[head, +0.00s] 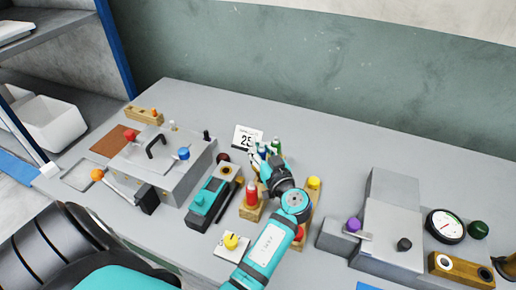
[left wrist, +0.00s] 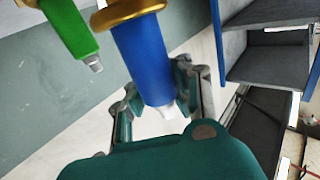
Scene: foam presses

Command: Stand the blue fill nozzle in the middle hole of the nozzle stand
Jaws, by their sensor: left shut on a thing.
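The blue fill nozzle (left wrist: 143,58) fills the middle of the left wrist view, a blue cylinder with a gold collar and a pale tip. My left gripper (head: 264,158) is shut on it, with a finger on each side. In the head view the nozzle (head: 262,153) is small and mostly covered by the fingers. A green nozzle (left wrist: 68,25) is beside it, apart from it; it also shows in the head view (head: 276,145). I cannot make out the stand's middle hole; my arm and gripper cover that area. My right gripper is not in view.
A yellow-topped piece (head: 313,183) is on wood to the right. A number card (head: 246,139) stands behind the gripper. Grey presses flank the area; the back right of the table is clear.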

